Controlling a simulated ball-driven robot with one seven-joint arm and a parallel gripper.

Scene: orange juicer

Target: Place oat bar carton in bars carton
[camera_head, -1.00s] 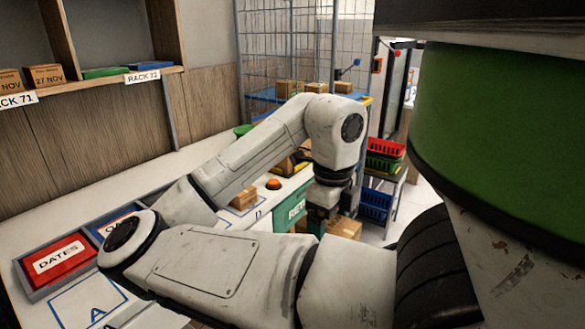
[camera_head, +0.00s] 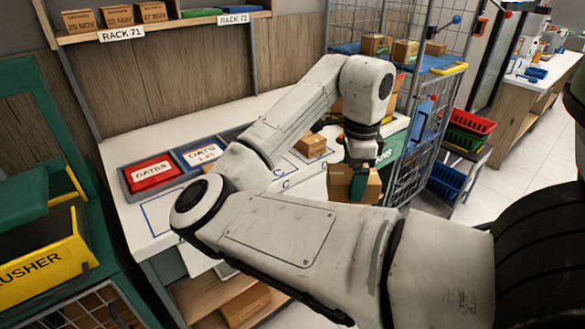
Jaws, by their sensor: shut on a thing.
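My gripper (camera_head: 359,188) points down just in front of the counter's front edge. It is shut on a brown cardboard carton (camera_head: 341,184), which shows on both sides of the green fingers. The fingertips are partly hidden against the carton, and any print on it is too small to read. A smaller brown carton (camera_head: 312,145) stands on the white counter (camera_head: 165,240), to the left of my gripper. I cannot tell which carton is the bars carton; more brown boxes behind my arm are partly hidden.
Red DATES (camera_head: 152,174) and white OATS (camera_head: 203,154) trays sit on the counter's left. A wire cage trolley (camera_head: 408,180) stands close to the right of the held carton. A yellow-and-green crusher (camera_head: 45,255) stands at the left. My arm covers much of the counter.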

